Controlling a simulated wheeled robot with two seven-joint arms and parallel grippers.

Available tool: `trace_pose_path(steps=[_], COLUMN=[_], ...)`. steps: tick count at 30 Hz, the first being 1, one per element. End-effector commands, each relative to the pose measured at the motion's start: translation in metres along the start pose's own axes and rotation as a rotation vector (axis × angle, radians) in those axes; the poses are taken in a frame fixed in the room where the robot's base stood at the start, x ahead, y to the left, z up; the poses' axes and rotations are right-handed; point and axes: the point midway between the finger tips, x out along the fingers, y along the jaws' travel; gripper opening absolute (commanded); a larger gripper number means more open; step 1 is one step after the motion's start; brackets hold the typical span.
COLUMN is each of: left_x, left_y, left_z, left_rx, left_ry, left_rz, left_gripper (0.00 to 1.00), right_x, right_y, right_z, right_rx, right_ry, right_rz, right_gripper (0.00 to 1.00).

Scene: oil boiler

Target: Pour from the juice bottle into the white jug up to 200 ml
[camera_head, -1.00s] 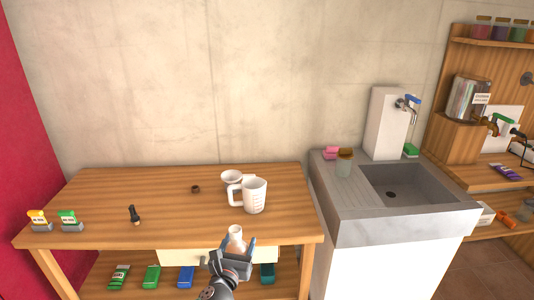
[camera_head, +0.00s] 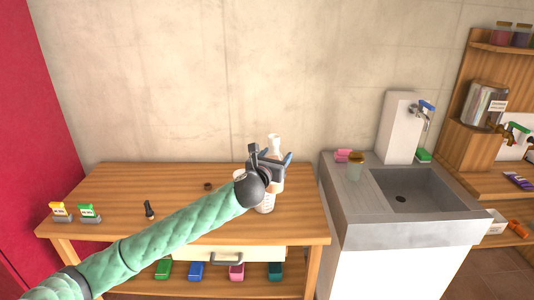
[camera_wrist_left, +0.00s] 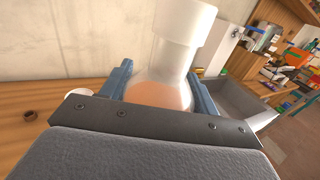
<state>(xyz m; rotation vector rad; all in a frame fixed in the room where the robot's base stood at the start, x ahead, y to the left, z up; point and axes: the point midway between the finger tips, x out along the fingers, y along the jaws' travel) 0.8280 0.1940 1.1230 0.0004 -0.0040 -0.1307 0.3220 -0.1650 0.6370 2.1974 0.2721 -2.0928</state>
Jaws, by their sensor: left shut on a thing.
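The juice bottle (camera_head: 274,143) has a pale neck and stands roughly upright in my left gripper (camera_head: 273,166), raised at the jug. In the left wrist view the bottle (camera_wrist_left: 160,97) shows orange juice in its lower part, between the two blue fingers of the gripper (camera_wrist_left: 163,92), which is shut on it. The white jug (camera_head: 268,206) is on the wooden table, mostly hidden behind my gripper and arm. Its markings and its fill level cannot be read. My right gripper is not in view.
A small brown ring (camera_head: 208,186) and a dark small bottle (camera_head: 149,210) lie left on the table (camera_head: 120,185). Yellow (camera_head: 61,212) and green (camera_head: 89,213) packs stand at its left end.

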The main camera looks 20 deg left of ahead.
Motion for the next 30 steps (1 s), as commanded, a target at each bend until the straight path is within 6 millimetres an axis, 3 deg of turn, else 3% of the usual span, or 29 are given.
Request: trace_pose_path(steps=[1, 4, 11, 17, 21, 27, 30], left_x=[0.011, 0.032, 0.081, 0.121, 0.138, 0.145, 0.145], left_y=[0.004, 0.011, 0.037, 0.069, 0.087, 0.098, 0.097], left_z=[0.012, 0.02, 0.024, -0.004, -0.037, -0.083, -0.091], left_rx=[0.005, 0.005, 0.003, -0.003, -0.003, -0.004, -0.002], left_ry=[-0.005, -0.006, -0.009, -0.01, -0.006, 0.005, 0.005], left_rz=[-0.005, -0.022, -0.068, -0.134, -0.195, -0.299, -0.342], left_gripper=[0.26, 0.26, 0.26, 0.26, 0.26, 0.26, 0.26], right_x=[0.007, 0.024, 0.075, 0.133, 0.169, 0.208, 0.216], right_y=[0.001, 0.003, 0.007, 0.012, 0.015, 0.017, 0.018], right_z=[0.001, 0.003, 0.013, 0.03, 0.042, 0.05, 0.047], right_rx=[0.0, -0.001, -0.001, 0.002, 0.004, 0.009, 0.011], right_ry=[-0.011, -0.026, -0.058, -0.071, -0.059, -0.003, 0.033], right_rz=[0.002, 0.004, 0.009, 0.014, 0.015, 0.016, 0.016], right_gripper=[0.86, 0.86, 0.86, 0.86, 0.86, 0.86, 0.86])
